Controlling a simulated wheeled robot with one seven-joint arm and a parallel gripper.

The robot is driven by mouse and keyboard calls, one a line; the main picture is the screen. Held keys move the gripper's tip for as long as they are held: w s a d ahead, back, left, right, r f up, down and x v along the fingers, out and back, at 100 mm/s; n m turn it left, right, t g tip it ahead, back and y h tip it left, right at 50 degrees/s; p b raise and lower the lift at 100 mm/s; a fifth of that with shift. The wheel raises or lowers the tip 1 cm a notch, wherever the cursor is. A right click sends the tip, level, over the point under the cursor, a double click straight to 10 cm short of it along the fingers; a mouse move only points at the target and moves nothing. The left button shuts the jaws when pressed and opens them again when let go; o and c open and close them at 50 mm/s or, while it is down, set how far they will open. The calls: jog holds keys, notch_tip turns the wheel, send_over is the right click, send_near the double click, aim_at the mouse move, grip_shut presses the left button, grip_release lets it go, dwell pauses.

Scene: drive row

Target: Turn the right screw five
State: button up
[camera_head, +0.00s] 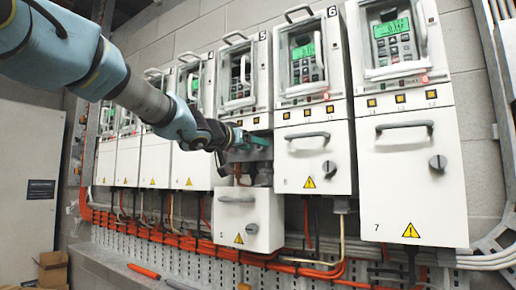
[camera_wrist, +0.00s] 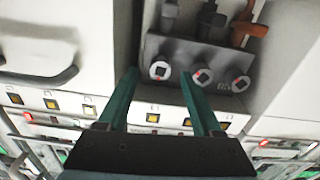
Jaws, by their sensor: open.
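Drive five's lower cover (camera_head: 240,222) hangs lowered beneath its open bay. My gripper (camera_head: 252,141) reaches into this bay from the left with its teal fingers. The wrist view is upside down against the head view. It shows a dark terminal block with three screws in a row: one at the picture's left (camera_wrist: 160,70), one in the middle (camera_wrist: 201,77) and one at the right (camera_wrist: 241,84). My gripper's fingers (camera_wrist: 158,77) are apart, with the picture-left screw, the right one seen upright, between their tips. No contact can be made out. The head view hides the screws.
Closed drive six (camera_head: 314,157) and drive seven (camera_head: 411,170) stand to the right, with handles sticking out. Several closed drives continue to the left. Orange cables (camera_head: 190,243) run along a tray below. A handle (camera_wrist: 45,75) is near the gripper in the wrist view.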

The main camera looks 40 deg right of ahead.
jog(key=shift+x, duration=1.55)
grip_shut()
